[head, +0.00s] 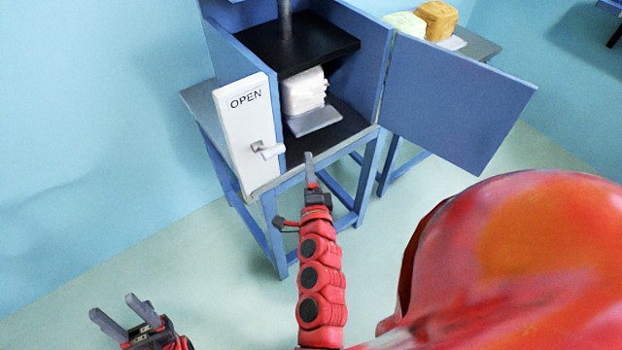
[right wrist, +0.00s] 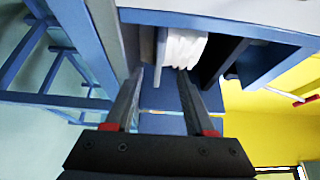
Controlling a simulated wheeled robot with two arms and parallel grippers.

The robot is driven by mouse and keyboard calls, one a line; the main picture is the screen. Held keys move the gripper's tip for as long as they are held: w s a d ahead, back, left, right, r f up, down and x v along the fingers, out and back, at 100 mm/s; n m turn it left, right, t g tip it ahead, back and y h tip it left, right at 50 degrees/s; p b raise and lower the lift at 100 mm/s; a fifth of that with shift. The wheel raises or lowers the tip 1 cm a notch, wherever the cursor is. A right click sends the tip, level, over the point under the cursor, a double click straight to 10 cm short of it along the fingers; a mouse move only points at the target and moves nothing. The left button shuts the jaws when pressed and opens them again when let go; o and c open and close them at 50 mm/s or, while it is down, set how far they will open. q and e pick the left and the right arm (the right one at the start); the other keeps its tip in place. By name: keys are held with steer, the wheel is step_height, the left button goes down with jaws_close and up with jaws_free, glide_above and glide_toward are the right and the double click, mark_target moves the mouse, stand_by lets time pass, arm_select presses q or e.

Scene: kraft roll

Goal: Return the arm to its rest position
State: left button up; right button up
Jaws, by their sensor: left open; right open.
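My right gripper (head: 310,170) is open and empty in front of the blue press cabinet, its arm reaching up from below. In the right wrist view its two fingers (right wrist: 160,100) stand apart, with the white bale (right wrist: 183,48) beyond them. In the head view the white bale (head: 304,90) sits inside the cabinet on a grey plate (head: 316,121), apart from the fingers. My left gripper (head: 125,322) is open and empty over the floor at the lower left.
The blue cabinet (head: 225,55) stands on a blue frame, its door (head: 455,100) swung open to the right. A white panel marked OPEN (head: 238,125) has a handle (head: 267,150). A side table behind holds a pale block (head: 404,24) and an orange-yellow block (head: 436,20). The floor at left is clear.

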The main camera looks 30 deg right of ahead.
steer(key=shift+v, duration=1.85)
